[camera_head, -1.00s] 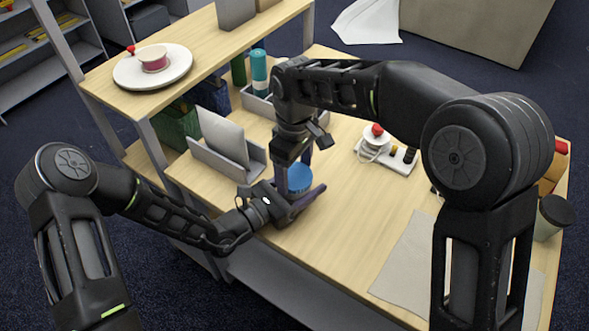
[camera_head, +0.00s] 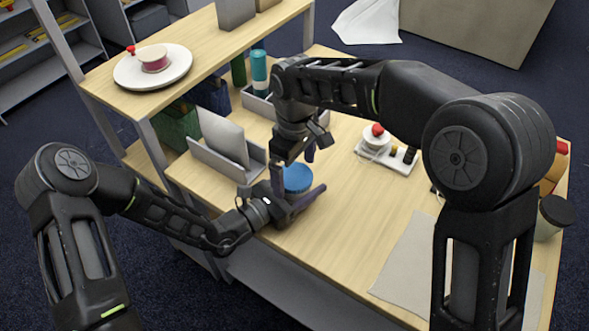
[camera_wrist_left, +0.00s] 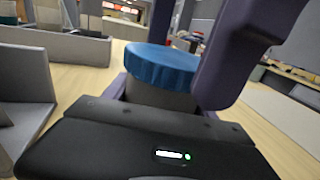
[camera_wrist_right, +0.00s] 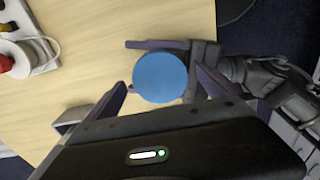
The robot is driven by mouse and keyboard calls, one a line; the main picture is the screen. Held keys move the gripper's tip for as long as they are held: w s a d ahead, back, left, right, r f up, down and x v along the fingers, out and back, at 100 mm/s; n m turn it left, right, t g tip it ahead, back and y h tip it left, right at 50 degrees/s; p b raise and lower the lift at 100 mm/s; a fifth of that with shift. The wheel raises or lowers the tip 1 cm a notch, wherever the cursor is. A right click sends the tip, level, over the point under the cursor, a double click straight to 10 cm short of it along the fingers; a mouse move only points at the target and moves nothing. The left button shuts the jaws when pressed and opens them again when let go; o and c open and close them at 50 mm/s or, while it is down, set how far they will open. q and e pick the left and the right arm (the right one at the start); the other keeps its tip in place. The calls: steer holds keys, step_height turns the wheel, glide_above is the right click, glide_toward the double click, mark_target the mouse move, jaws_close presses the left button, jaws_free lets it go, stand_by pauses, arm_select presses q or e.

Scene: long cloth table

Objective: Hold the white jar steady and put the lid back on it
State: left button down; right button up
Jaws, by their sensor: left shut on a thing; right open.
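The jar (camera_wrist_left: 160,95) stands upright on the table, its pale grey-looking body partly hidden by my left gripper. The blue lid (camera_head: 298,179) sits on top of the jar and covers its mouth. It also shows in the left wrist view (camera_wrist_left: 162,64) and as a round disc in the right wrist view (camera_wrist_right: 160,77). My left gripper (camera_head: 296,196) is shut on the jar's body, below the lid. My right gripper (camera_head: 294,166) is open above the lid, with its fingers spread on either side and apart from it in the right wrist view.
A grey tray (camera_head: 225,160) with an upright panel stands left of the jar. A power strip (camera_head: 402,160) and a white spool with a red top (camera_head: 375,140) lie to the right. A pale cloth (camera_head: 405,265) lies nearer. The wood between is clear.

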step_height(320, 180, up, 12)
steer(key=shift+f, duration=0.15)
stand_by(0.4)
arm_select(q)
steer(key=shift+c, duration=1)
jaws_free()
steer(key=b+v, duration=0.1)
steer(key=v, duration=0.6)
steer(key=shift+s+a, duration=0.3)
arm_select(e)
steer(key=shift+f, duration=0.8)
